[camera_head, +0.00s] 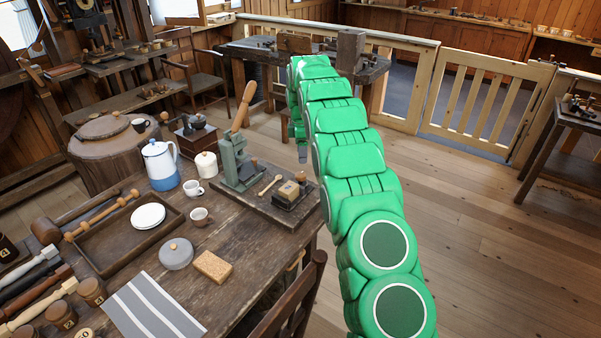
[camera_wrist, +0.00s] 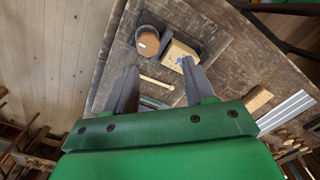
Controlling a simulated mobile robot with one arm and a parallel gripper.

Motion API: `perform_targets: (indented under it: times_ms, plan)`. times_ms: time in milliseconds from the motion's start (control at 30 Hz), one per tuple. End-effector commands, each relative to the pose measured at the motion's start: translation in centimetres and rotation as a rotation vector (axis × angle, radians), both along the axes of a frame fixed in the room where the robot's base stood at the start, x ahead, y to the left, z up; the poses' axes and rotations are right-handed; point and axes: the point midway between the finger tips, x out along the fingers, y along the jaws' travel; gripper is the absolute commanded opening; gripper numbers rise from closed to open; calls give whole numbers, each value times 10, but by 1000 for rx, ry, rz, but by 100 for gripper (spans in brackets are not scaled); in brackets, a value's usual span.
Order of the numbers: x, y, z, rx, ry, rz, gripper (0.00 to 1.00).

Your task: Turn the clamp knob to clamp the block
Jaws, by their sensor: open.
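The clamp knob is a round brown wooden knob (camera_wrist: 148,42) with a small white mark, on a dark base in the wrist view. In the head view the knob (camera_head: 300,177) is small, at the back right of the clamp. The pale wooden block (camera_wrist: 179,54) sits beside the knob on the same dark base; it also shows in the head view (camera_head: 288,190). My gripper (camera_wrist: 160,68) is open and empty above the board. Its fingertips point toward the knob and block but appear apart from both. In the head view my arm mostly hides the gripper.
A green lever press (camera_head: 234,165) with a wooden handle stands left of the clamp on a dark board. A small wooden spoon (camera_head: 270,185) lies between them. Floor right of the table is clear.

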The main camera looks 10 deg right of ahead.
Motion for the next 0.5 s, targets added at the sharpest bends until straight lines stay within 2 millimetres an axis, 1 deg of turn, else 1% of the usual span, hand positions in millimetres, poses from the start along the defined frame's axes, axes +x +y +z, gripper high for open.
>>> perform_targets:
  times_ms: [33,133,300,500]
  plan:
    - [6,0,-8,2,-2,20,54]
    - [14,1,-18,5,-5,56,54]
    - [21,2,-26,7,-9,88,54]
    - [22,2,-33,7,-9,92,54]
